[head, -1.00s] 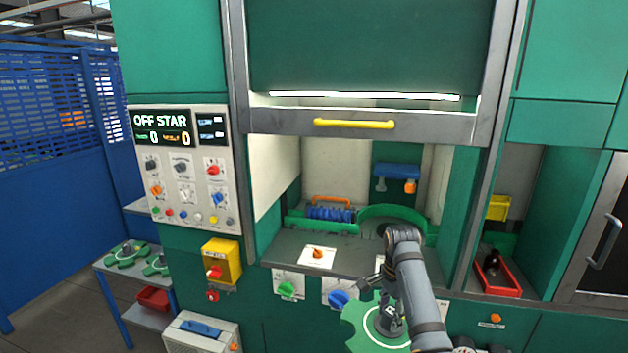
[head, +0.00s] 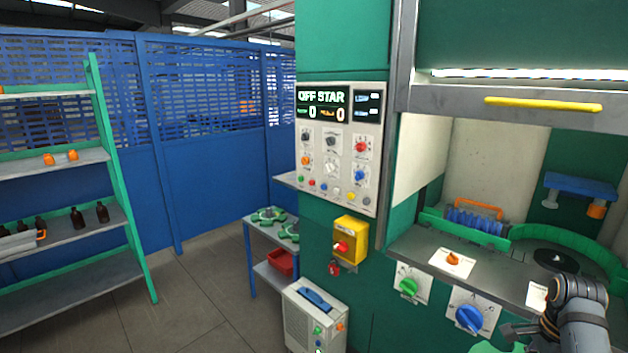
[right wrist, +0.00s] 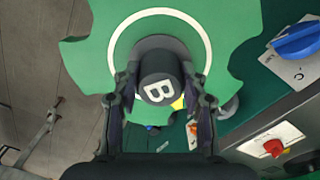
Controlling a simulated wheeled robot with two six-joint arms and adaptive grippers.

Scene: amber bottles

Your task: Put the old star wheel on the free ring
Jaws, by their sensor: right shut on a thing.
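A green star wheel with a white ring is in my right gripper (right wrist: 160,95). The wheel (right wrist: 225,45) fills the upper right wrist view. The fingers are shut on its dark hub, marked "B". In the head view only a sliver of the wheel (head: 485,348) shows at the bottom edge, beside my right arm. A small side table (head: 265,236) left of the machine bears two green star-shaped pieces, a left one (head: 266,214) and a right one (head: 290,230). They are too small to tell whether a ring there is free. My left gripper is not in view.
The machine's front with a green knob (head: 409,287) and a blue knob (head: 468,317) lies close to my right arm. A grey cabinet (head: 308,318) stands on the floor before the side table. A shelf rack (head: 75,160) stands at far left. The floor between is clear.

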